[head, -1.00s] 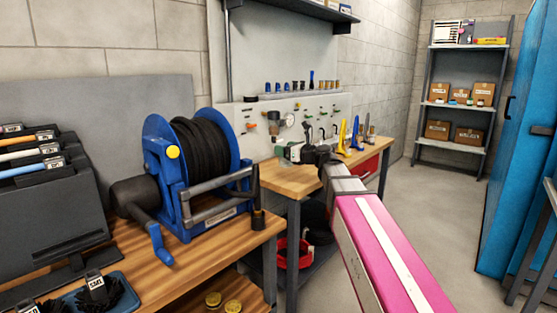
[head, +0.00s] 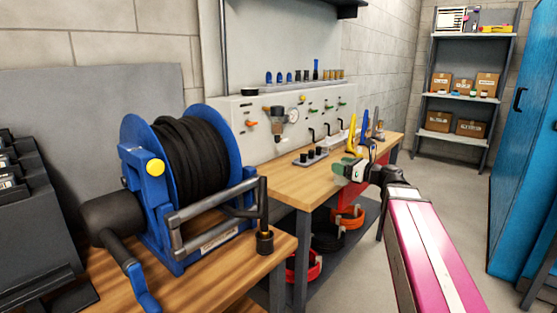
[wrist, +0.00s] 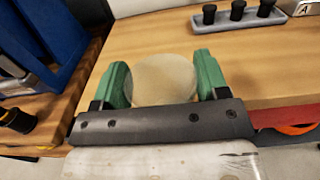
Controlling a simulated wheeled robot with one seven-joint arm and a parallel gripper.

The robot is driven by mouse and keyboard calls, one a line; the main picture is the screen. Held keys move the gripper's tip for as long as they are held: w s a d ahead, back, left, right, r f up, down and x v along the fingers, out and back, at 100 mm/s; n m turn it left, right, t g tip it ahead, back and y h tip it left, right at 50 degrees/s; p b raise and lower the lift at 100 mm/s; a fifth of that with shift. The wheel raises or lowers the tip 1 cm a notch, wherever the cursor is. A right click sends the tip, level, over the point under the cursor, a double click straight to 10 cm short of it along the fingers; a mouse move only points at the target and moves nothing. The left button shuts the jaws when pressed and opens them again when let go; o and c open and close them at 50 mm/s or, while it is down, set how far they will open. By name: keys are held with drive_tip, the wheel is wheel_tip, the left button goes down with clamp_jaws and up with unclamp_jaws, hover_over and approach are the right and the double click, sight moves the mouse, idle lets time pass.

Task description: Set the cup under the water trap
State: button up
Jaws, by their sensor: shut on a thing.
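The cup (wrist: 165,78) is a round, pale beige shape in the wrist view. It sits between the two green fingers of my gripper (wrist: 165,84), which is shut on it. In the head view my gripper (head: 350,170) is above the front edge of the far wooden bench, where the cup is hard to make out.
A blue hose reel (head: 185,180) stands on the near bench at left. A rack with black pegs (head: 311,156) and yellow and blue tools (head: 351,133) occupy the far bench. Its wooden top (head: 290,185) is clear at the front left. Red and orange coils lie below.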

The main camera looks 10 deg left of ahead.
drive_tip(key=x, duration=2.7)
drive_tip(key=shift+w, duration=0.1)
drive_tip(key=x, duration=0.4)
drive_tip(key=shift+d+f, duration=0.3)
drive_tip(key=shift+f, duration=0.4)
drive_tip(key=shift+f, duration=0.2)
drive_tip(key=o, duration=0.9)
drive_tip(key=shift+r, duration=0.15)
